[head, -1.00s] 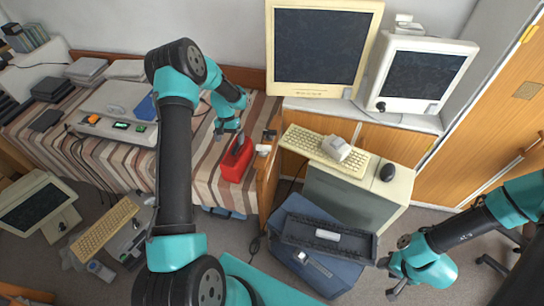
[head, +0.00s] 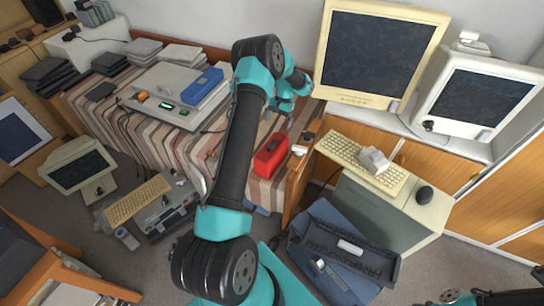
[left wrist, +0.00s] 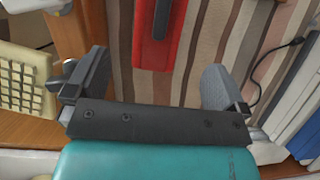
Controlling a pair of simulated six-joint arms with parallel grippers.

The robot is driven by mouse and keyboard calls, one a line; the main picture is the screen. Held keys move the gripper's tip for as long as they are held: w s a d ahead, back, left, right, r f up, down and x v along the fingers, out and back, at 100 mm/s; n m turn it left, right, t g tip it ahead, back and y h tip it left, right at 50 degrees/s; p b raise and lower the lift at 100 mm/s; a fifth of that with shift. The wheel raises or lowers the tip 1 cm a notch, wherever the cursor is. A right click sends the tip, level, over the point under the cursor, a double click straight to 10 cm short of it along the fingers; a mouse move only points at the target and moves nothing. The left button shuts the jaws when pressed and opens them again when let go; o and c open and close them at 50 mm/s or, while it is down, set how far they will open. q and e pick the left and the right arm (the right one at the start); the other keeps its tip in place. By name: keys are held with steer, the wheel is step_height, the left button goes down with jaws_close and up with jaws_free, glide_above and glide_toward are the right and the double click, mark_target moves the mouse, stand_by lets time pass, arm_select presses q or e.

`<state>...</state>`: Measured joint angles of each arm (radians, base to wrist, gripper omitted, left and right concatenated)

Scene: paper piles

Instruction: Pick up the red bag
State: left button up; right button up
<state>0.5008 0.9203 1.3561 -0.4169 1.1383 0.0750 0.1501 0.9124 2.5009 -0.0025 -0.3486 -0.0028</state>
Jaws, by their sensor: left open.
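The red bag (head: 271,156), with a dark handle on top, stands on the striped cloth near the table's right end. My left gripper (head: 285,108) is above and behind the bag in the head view, apart from it. In the left wrist view the left gripper (left wrist: 152,85) is open and empty, its two fingers spread wide. The bag (left wrist: 146,48) shows at the top of that view, beyond the fingers, with its upper part cut off. Only a part of my right arm shows at the bottom right of the head view, and its jaws cannot be made out.
A cream monitor (head: 385,50) and a keyboard (head: 362,162) stand right of the bag. A grey device with a blue box (head: 202,86) lies to its left on the striped cloth (head: 190,150). A dark blue case (head: 345,245) lies on the floor.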

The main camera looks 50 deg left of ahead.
mark_target(272, 143)
arm_select(q)
steer(key=x, duration=0.8)
steer(key=shift+s+f, duration=0.1)
steer(key=shift+f, duration=0.2)
steer(key=shift+x, duration=2.6)
steer(key=shift+a, duration=0.1)
steer(key=c, duration=1.2)
steer(key=shift+o, duration=0.2)
